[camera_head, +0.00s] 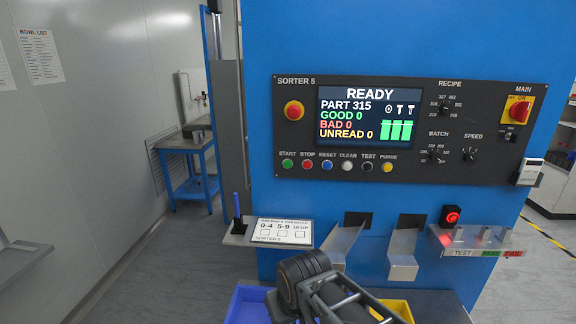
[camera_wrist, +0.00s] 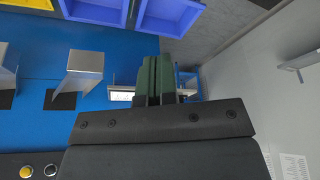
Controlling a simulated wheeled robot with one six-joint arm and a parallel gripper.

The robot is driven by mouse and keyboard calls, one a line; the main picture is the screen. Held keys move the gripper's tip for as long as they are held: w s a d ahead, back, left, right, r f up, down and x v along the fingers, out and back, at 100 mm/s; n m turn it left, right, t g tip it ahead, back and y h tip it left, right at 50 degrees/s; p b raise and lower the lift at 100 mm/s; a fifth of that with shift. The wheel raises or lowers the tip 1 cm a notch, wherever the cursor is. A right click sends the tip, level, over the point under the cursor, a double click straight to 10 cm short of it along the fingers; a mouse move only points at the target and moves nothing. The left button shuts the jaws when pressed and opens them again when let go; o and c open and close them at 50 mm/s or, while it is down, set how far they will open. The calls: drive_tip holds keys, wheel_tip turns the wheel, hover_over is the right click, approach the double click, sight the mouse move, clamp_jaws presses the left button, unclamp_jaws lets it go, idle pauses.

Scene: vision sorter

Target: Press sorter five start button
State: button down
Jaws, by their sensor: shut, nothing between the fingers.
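The Sorter 5 panel (camera_head: 410,130) is on the blue cabinet. Its green START button (camera_head: 288,163) is at the left end of the lower button row, beside the red STOP button (camera_head: 308,164). The screen (camera_head: 368,114) reads READY, PART 315, with zero counts. My gripper's dark green fingers (camera_wrist: 155,78) are together and empty in the wrist view. There the panel shows only at the lower left corner, with the yellow button (camera_wrist: 26,171); the START button is not visible. In the head view my arm is at the bottom centre, below the panel; the fingers cannot be made out.
A shelf with a label card (camera_head: 283,232) and blue pen (camera_head: 238,207) juts out below the panel. Metal chutes (camera_head: 403,255), a lit red device (camera_head: 451,216) and a test rack (camera_head: 475,242) stand right. Blue (camera_head: 247,305) and yellow (camera_head: 398,308) bins are below.

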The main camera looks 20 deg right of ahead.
sight(287, 164)
drive_tip(key=w+d+r+n+t+y+p, duration=0.1)
drive_tip(key=w+d+r+n+t+p, duration=0.1)
drive_tip(key=w, duration=0.6)
drive_tip(key=w+d+r+n+t+y+p, duration=0.2)
drive_tip(key=w+d+r+n+t, duration=0.2)
drive_tip(key=w+r+n+t, duration=0.2)
drive_tip(key=w+d+r+n+t+y+p, duration=0.1)
drive_tip(key=w+d+r+n+t+p, duration=0.1)
drive_tip(key=w+r, duration=0.6)
drive_tip(key=w+d+n+t, duration=0.1)
drive_tip(key=w+n+t, duration=0.1)
drive_tip(key=n, duration=0.1)
drive_tip(key=shift+w+d+t+y, duration=0.25)
drive_tip(key=shift+d+t+y, duration=0.05)
drive_tip(key=shift+y, duration=0.1)
drive_tip(key=w+d+p, duration=0.2)
drive_tip(key=w+d, duration=0.2)
drive_tip(key=w, duration=0.3)
drive_tip(key=shift+w+d, duration=0.2)
drive_tip(key=shift+w, duration=0.15)
drive_tip(key=shift+w, duration=0.1)
idle(0.6)
drive_tip(key=shift+w+d+p, duration=0.2)
drive_tip(key=shift+w+p, duration=0.05)
drive_tip(key=shift+p, duration=0.05)
